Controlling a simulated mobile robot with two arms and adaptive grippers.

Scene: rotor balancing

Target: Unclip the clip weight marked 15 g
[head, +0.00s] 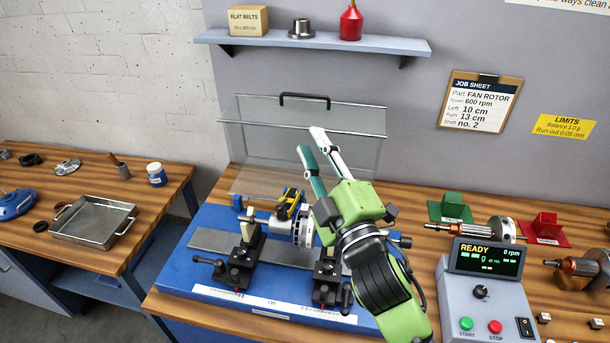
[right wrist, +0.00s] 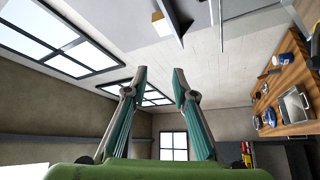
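No clip weight with a readable 15 g mark shows. The balancing machine (head: 190,262) is a blue bed with two black supports. A rotor with a pale graduated disc (head: 302,230) sits between the supports, partly hidden by my right arm. I cannot tell whether a weight is clipped on it. My right gripper (head: 311,142) is raised above and behind the rotor, in front of the clear guard. In the right wrist view its fingers (right wrist: 159,70) are apart, with nothing between them. My left gripper is not in view.
A clear guard (head: 355,148) with a black handle stands behind the machine. A control box (head: 478,262) reads READY, 0 rpm. Two small blocks (head: 543,318) lie at the lower right, their marks unreadable. Red (head: 543,227) and green (head: 452,208) stands are behind. A metal tray (head: 92,240) is on the left bench.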

